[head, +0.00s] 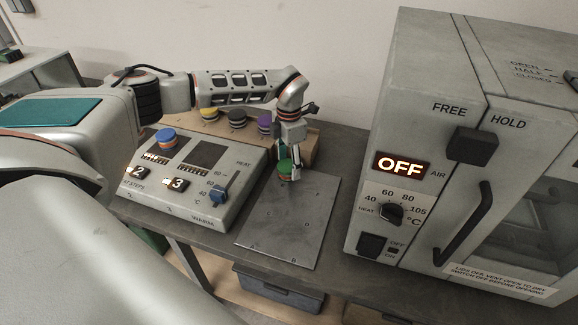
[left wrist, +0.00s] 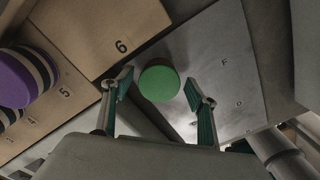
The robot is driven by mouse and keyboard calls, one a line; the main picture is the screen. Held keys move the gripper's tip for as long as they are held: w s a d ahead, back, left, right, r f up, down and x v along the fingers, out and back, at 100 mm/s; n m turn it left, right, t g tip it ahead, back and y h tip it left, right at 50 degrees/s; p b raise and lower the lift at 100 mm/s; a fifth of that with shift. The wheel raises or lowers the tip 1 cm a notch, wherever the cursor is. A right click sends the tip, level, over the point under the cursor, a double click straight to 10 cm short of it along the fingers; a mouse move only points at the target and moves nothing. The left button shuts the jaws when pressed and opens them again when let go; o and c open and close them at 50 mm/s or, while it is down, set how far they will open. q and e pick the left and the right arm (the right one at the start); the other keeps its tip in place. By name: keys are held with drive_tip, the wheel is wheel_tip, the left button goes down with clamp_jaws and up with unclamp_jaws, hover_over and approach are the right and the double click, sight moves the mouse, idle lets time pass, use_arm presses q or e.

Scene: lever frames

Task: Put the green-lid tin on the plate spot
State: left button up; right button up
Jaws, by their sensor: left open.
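The green-lid tin (head: 285,166) is at the far left corner of the grey metal sheet (head: 290,225). Its round green lid also shows in the left wrist view (left wrist: 159,83). My left gripper (head: 288,176) is open, pointing down at the tin. In the left wrist view its fingers (left wrist: 159,94) stand apart on either side of the lid, with gaps showing. I cannot tell whether the tin touches the sheet. The heater box (head: 225,185) has a bare dark square (head: 204,154); a blue-lid tin (head: 166,136) stands at its other square. My right gripper is not in view.
A wooden rack (left wrist: 110,35) behind holds yellow-lid (head: 208,114), dark-lid (head: 237,118) and purple-lid (head: 264,120) tins; its place 6 is bare. A tall oven (head: 385,140) reading OFF stands to the right. The near part of the metal sheet is clear.

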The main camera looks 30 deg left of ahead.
sight(289, 165)
use_arm(q)
wheel_tip(289, 165, up, 11)
drive_tip(key=shift+f, duration=0.15)
idle(0.7)
